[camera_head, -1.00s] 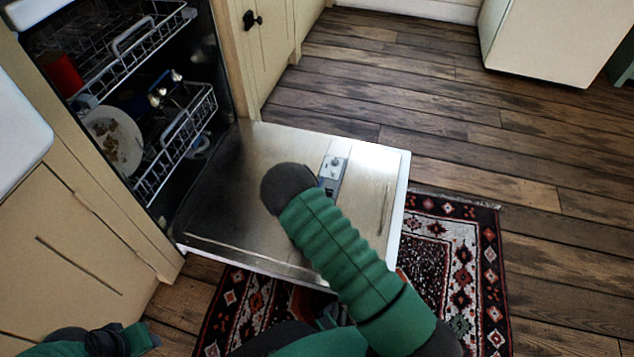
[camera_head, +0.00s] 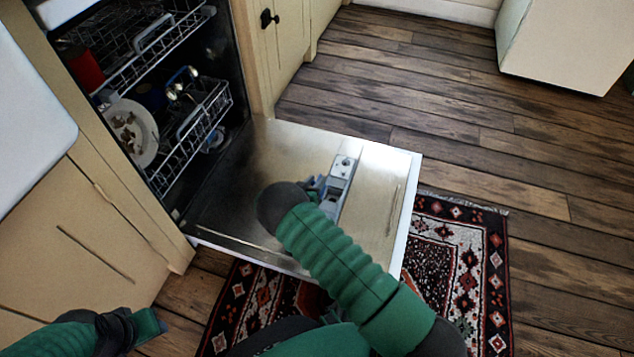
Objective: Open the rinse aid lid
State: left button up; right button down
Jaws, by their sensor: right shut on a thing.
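The dishwasher door (camera_head: 290,150) is folded down flat, its metal inner face up. The grey detergent and rinse aid dispenser (camera_head: 345,163) is set in this face, towards the right. My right arm reaches over the door from the lower right. My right gripper (camera_head: 321,186) is at the dispenser's left edge, shut on a part there, which looks like the rinse aid lid. The lid itself is mostly hidden by the gripper and my dark wrist. My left gripper (camera_head: 163,325) is at the lower left, away from the door; its fingers are too small to read.
The lower rack (camera_head: 205,115) holds a dirty plate (camera_head: 131,132) and other dishes. A red cup (camera_head: 86,70) is in the upper rack. Cream cabinets (camera_head: 85,235) flank the dishwasher. A patterned rug (camera_head: 470,260) lies below the door; wooden floor to the right is clear.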

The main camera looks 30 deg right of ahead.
jog(key=shift+w+a, duration=0.2)
jog(key=shift+a, duration=0.15)
jog(key=c, duration=1.4)
grip_release()
jog(key=shift+f, duration=0.1)
jog(key=shift+o, duration=1.1)
jog(key=shift+d, duration=0.1)
jog(key=shift+s, duration=0.1)
jog(key=shift+s+a+r+p, duration=0.15)
jog(key=shift+a+r+p, duration=0.1)
jog(key=shift+p, duration=0.15)
jog(key=p+v, duration=0.8)
jog(key=v, duration=0.8)
jog(key=shift+p, duration=0.4)
